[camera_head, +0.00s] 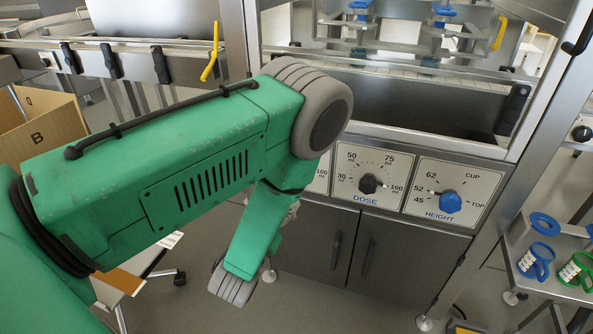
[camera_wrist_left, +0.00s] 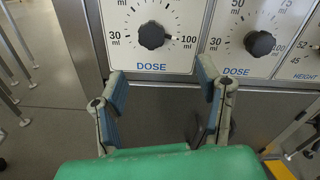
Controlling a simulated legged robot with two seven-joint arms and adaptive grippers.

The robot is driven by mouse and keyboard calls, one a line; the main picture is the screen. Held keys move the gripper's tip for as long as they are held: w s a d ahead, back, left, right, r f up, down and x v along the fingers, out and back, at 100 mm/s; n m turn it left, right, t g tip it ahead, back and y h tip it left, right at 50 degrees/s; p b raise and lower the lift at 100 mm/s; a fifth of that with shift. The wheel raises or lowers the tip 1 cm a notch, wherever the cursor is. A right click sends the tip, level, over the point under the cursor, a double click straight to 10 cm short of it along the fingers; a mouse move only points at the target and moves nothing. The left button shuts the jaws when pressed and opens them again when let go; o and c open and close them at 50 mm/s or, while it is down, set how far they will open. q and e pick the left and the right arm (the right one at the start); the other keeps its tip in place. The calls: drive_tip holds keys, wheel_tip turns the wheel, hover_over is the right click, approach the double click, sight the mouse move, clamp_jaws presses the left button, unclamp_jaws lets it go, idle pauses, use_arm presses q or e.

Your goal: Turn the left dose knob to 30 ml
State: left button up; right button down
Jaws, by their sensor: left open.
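The left dose knob (camera_wrist_left: 151,36) is a black knob on a white dial panel in the left wrist view. Its light pointer mark faces right, towards 100 ml; the 30 ml mark is on its left. In the head view my green arm hides this knob, and only the right edge of its panel (camera_head: 320,180) shows. My left gripper (camera_wrist_left: 162,88) is open and empty, its blue-padded fingers spread below the knob and apart from it. My own arm hides the gripper in the head view. My right gripper is in neither view.
The right dose knob (camera_head: 368,184) and the blue height knob (camera_head: 450,202) are to the right on the same front. Cabinet doors (camera_head: 385,255) are below, a metal hopper (camera_head: 430,110) above. A rack with coloured rings (camera_head: 540,262) stands at the right.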

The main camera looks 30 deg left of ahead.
use_arm(q)
drive_tip(key=x, duration=0.4)
drive_tip(key=b+x, duration=0.1)
drive_tip(key=x, duration=0.4)
drive_tip(key=a+b+x, duration=0.1)
drive_tip(key=x, duration=0.4)
drive_tip(key=shift+s+f, duration=0.1)
drive_tip(key=shift+s, duration=0.1)
drive_tip(key=shift+a+f, duration=0.2)
drive_tip(key=shift+a, duration=0.35)
drive_tip(key=c, duration=1)
drive_tip(key=shift+w+d, duration=0.1)
drive_tip(key=shift+d, duration=0.15)
drive_tip(key=shift+c, duration=1)
drive_tip(key=shift+d, duration=0.1)
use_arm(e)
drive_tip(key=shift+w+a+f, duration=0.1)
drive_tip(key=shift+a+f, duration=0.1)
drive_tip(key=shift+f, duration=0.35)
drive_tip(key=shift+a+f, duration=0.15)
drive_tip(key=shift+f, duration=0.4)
